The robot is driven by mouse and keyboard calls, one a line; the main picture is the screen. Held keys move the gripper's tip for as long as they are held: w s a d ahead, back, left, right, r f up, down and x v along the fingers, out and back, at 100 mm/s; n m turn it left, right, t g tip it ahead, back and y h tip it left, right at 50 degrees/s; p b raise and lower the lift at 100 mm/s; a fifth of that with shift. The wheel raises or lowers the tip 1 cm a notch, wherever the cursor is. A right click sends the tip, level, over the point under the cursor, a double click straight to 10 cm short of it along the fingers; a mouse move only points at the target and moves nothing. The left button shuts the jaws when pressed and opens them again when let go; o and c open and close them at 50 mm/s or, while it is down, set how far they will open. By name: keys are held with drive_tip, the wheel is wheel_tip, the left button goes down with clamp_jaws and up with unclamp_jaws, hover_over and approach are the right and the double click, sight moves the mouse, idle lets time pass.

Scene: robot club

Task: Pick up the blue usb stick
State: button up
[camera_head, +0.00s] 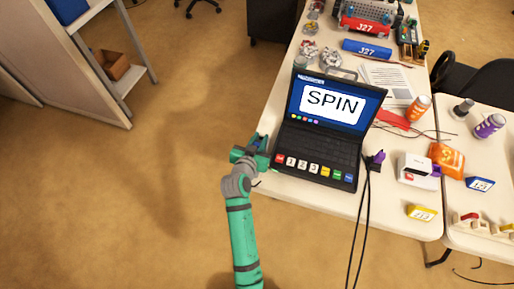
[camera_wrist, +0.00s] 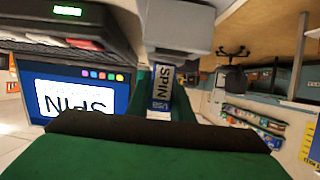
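The blue usb stick (camera_wrist: 161,88) shows in the wrist view, with a white SPIN label and a silvery end. It lies between the two green fingers of my gripper (camera_wrist: 163,104), which appear to touch it on both sides. In the head view my gripper (camera_head: 251,150) is at the left edge of the table, beside the black laptop (camera_head: 318,148). The stick cannot be made out clearly there. The laptop is open, its screen reads SPIN, and it also shows upside down in the wrist view (camera_wrist: 75,98).
Dark cables (camera_head: 366,215) hang off the table's front edge (camera_head: 400,225). Right of the laptop are an orange can (camera_head: 418,107), a white box (camera_head: 416,168) and a yellow block (camera_head: 421,213). Batteries and parts lie behind it. The floor left of the table is clear, up to a shelf (camera_head: 122,70).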

clamp_jaws()
drive_tip(key=shift+r, duration=0.1)
